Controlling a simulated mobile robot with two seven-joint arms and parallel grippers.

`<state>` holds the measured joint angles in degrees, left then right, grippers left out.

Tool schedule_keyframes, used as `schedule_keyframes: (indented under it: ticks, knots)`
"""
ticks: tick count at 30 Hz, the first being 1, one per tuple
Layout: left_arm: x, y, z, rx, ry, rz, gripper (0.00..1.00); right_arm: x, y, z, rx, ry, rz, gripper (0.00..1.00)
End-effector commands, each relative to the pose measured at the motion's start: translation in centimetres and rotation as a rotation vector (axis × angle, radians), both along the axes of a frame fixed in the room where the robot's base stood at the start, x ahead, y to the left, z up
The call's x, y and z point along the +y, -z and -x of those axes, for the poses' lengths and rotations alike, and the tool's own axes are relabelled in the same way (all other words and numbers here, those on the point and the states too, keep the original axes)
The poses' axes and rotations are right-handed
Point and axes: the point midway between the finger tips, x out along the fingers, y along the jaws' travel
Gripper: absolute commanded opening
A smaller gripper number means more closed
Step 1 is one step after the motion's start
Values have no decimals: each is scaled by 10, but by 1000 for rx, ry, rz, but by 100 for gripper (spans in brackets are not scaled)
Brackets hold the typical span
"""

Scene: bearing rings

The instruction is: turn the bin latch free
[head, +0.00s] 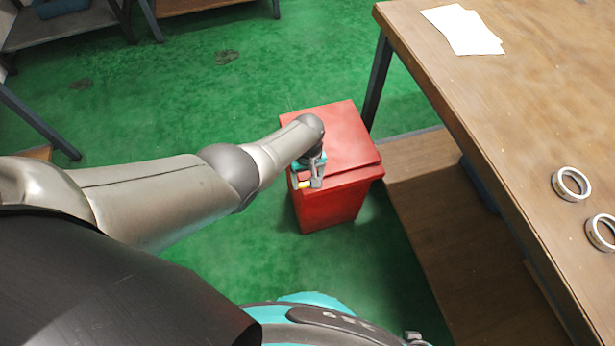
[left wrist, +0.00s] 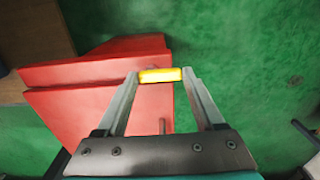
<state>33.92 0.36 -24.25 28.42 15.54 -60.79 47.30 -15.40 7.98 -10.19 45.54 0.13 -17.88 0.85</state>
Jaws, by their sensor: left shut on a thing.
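The red bin (head: 332,201) stands on the green floor beside the workbench, with its red lid (head: 346,134) down. A small yellow latch (head: 304,184) is at the bin's front left. It also shows in the left wrist view (left wrist: 160,75), lying crosswise between my fingertips. My left gripper (head: 307,183) reaches the latch from above and is shut on it; in the left wrist view the two fingers (left wrist: 159,77) touch its ends. The arm hides part of the lid. My right gripper is not in view.
A wooden workbench (head: 475,95) stands at the right, with white papers (head: 463,29) and two metal rings (head: 571,184) on top. A lower shelf (head: 425,165) is close to the bin's right side. The green floor left of the bin is clear.

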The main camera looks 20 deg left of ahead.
Motion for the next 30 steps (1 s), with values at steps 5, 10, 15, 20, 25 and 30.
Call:
schedule_keyframes:
  ticks: [5,10,15,20,25,30]
  knots:
    - [0,0,1,2,-10,0,14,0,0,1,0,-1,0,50]
    - [0,0,0,1,-10,1,14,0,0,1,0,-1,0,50]
    - [0,0,0,1,-9,1,84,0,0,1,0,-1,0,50]
    - [0,0,0,0,-7,0,100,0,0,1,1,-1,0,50]
    - [0,0,0,0,-6,0,100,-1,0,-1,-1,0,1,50]
    - [0,-5,0,0,-6,0,100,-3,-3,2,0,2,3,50]
